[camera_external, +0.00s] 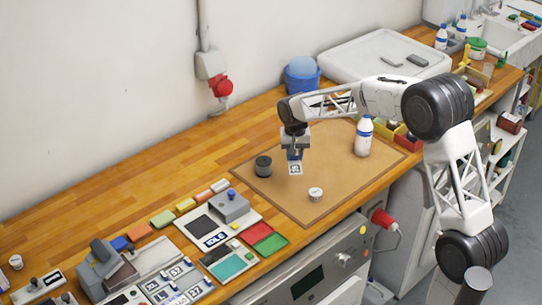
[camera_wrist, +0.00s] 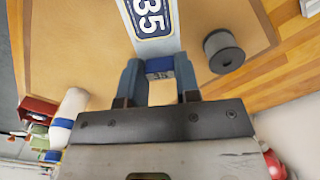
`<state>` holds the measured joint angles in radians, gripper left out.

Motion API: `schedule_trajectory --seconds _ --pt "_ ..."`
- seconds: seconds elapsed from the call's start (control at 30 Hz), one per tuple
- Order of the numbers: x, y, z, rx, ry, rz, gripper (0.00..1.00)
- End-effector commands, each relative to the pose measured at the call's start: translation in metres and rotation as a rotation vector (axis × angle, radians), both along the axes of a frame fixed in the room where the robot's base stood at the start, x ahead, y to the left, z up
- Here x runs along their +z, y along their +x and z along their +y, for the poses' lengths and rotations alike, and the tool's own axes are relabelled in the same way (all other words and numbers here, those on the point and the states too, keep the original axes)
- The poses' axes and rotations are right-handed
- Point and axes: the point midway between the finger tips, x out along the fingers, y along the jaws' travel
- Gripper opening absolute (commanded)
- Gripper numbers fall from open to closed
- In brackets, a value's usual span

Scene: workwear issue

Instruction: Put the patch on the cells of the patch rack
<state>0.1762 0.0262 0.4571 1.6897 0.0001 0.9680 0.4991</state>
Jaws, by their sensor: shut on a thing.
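My gripper (camera_external: 295,152) is shut on a white patch (camera_external: 295,168) with dark blue marking and holds it above the tan mat. In the wrist view the patch (camera_wrist: 152,18) juts out beyond the fingertips (camera_wrist: 160,70). It shows a blue panel with white characters that look like "35", cut off by the top edge. The patch rack appears to be the grey board (camera_external: 203,279) at the lower left of the external view.
On the mat (camera_external: 245,172) stand a dark cylinder (camera_external: 263,166), a small white round piece (camera_external: 315,194) and a white bottle (camera_external: 363,137). A board with a grey block (camera_external: 229,206), red and green pads (camera_external: 264,237) and a grey press-like device (camera_external: 103,265) lie near the rack.

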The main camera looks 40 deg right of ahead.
Motion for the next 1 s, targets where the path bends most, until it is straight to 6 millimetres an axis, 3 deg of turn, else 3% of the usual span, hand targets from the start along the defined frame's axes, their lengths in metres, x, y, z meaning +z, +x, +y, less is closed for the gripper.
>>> schedule_trajectory --seconds 0.3,0.6,0.8,1.0 --pt "-0.025 -0.084 -0.061 -0.408 0.001 0.001 0.09" --pt "-0.047 -0.156 -0.097 -0.747 0.0 0.0 0.09" --pt "-0.056 -0.182 -0.106 -0.867 0.0 0.001 0.09" --pt "-0.058 -0.188 -0.108 -0.898 0.001 0.0 0.09"
